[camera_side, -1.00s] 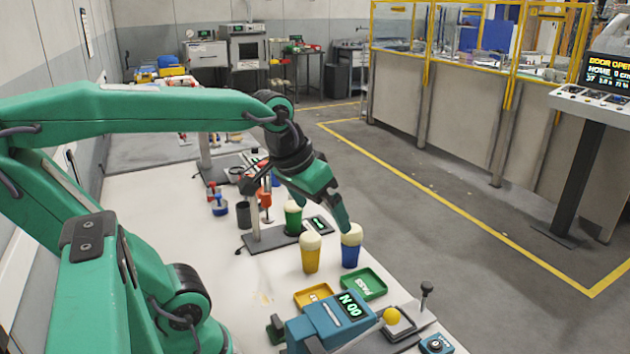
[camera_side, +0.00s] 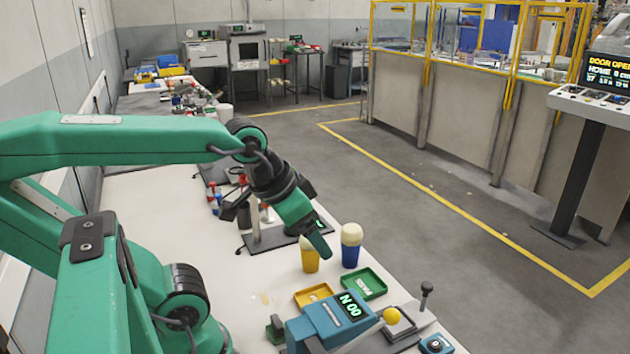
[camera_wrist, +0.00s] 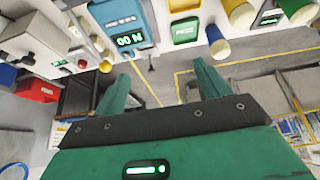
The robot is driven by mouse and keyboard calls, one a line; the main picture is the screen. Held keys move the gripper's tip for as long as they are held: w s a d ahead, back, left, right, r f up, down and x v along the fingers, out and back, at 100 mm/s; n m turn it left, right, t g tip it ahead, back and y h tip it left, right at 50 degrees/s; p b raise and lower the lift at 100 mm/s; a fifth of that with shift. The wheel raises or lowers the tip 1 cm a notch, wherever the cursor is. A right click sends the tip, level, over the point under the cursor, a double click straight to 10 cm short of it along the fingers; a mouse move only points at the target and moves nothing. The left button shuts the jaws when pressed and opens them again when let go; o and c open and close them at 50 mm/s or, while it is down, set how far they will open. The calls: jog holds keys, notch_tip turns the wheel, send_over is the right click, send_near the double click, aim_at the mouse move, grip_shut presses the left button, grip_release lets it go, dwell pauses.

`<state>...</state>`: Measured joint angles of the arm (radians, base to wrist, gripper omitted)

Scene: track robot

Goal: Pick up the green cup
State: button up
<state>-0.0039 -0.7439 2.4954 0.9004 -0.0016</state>
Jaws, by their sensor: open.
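The green cup (camera_wrist: 299,10) with its cream top shows at the top right edge of the wrist view, partly cut off. In the side view it is hidden behind my arm and gripper. My gripper (camera_wrist: 162,72) is open and empty, its two green fingers apart, with the cup well to the right of them. In the side view my gripper (camera_side: 322,246) points down and right, overlapping part of the yellow cup (camera_side: 310,262) in the picture; I cannot tell whether they touch.
A blue cup (camera_side: 350,250) with a cream top stands right of the yellow cup. A green tray (camera_side: 363,283), a yellow tray (camera_side: 312,295) and a blue display device (camera_side: 330,317) lie nearer. Bare white table (camera_side: 240,275) shows left of the cups.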

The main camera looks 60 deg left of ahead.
jog(key=w+a+f+n+g+y, duration=0.1)
jog(key=w+a+n+g, duration=0.2)
jog(key=w+a+n, duration=0.8)
jog(key=a+f+g, duration=0.1)
jog(key=a+f, duration=0.3)
jog(key=a, duration=0.4)
jog(key=w+a+f+n, duration=0.1)
jog(key=a+f, duration=0.3)
jog(key=a, duration=0.5)
jog(key=w+a+f+n+g+h, duration=0.1)
jog(key=a+f, duration=0.3)
jog(key=a, duration=0.5)
jog(key=shift+f+g, duration=0.1)
jog(key=shift+g, duration=0.2)
jog(key=shift+a+f+n, duration=0.2)
jog(key=shift+n, duration=0.1)
jog(key=shift+s+f, duration=0.15)
jog(key=shift+f, duration=3.75)
